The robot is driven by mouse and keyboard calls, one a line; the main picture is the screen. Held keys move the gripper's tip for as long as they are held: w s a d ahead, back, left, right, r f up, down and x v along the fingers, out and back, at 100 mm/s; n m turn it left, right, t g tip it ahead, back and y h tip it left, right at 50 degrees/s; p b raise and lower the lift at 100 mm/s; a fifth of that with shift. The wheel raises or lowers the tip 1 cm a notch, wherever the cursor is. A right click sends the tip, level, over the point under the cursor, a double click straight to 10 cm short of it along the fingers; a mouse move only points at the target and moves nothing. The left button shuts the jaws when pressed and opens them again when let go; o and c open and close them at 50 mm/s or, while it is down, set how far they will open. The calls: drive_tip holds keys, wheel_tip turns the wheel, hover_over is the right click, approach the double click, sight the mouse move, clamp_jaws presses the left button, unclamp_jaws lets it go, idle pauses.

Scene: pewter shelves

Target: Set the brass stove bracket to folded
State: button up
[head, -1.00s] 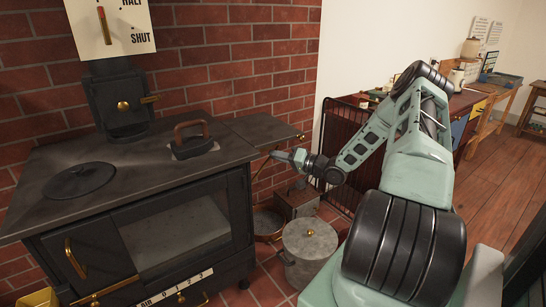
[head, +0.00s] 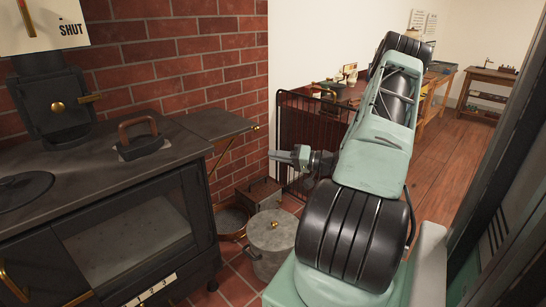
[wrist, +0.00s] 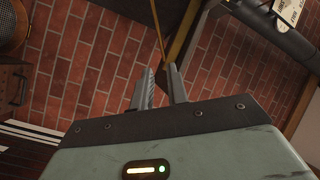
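The stove's side shelf (head: 215,123) sticks out level from the right of the black stove top. The thin brass bracket (head: 221,155) slants beneath it between shelf and stove side; it is small in the head view. In the wrist view a thin brass rod (wrist: 158,30) runs down from the top edge beyond my fingers, apparently the bracket. My gripper (head: 284,156) is to the right of the shelf and a little lower, apart from it. In the wrist view my gripper (wrist: 159,75) has its two fingers apart with nothing between them.
A grey lidded pot (head: 268,240), a round pan (head: 230,221) and a box (head: 258,194) stand on the floor below the shelf. A flat iron (head: 140,142) sits on the stove top. A dark wire rack (head: 300,125) stands behind my gripper. Wooden floor is clear at right.

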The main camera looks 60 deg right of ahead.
drive_tip(key=c, duration=0.3)
drive_tip(key=shift+a, duration=0.1)
clamp_jaws()
drive_tip(key=n+t+h+p, duration=0.2)
drive_tip(key=n+h+p, duration=0.15)
drive_tip(key=n, duration=0.45)
approach(222, 157)
drive_tip(key=w+d+r, duration=0.3)
drive_tip(key=w, duration=0.3)
drive_tip(key=shift+w+d+f+h, duration=0.15)
drive_tip(key=shift+h, duration=0.1)
